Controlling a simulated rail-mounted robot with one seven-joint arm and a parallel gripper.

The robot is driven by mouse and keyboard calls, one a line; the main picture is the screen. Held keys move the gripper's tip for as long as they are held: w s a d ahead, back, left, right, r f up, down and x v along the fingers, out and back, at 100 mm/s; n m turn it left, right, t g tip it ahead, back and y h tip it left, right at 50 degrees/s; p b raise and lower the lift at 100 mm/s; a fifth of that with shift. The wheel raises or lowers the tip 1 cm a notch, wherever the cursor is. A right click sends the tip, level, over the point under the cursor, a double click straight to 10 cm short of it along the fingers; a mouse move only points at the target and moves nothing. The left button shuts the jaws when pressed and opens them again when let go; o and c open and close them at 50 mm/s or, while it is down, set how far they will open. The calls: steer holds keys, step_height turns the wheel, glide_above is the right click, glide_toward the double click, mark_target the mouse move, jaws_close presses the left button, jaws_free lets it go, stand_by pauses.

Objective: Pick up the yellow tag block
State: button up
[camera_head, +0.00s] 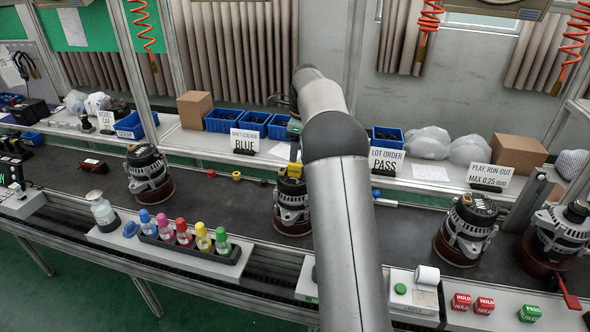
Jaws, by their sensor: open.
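A small yellow block (294,170), which looks like the yellow tag block, sits on top of the alternator (291,205) left of my arm at the middle of the belt. My gripper (294,143) points down just above the block, small and partly hidden by my arm. Its jaws are open; whether they reach around the block or touch it, I cannot tell.
More alternators stand on the dark belt at left (148,175) and right (466,230). A rack of colour-capped bottles (190,243) is in front. Red HOLD blocks (484,305) and a green PASS block (530,313) lie front right. Blue bins (223,120) and sign cards line the back shelf.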

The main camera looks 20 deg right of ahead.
mark_target(295, 166)
steer(key=shift+w+a+f+p, duration=0.15)
steer(key=shift+f+p, duration=0.3)
steer(key=shift+f, duration=1.3)
steer(key=shift+a+f+p, duration=0.1)
steer(key=shift+f+p, duration=0.3)
steer(key=shift+f, duration=1.35)
steer(key=c, duration=1.1)
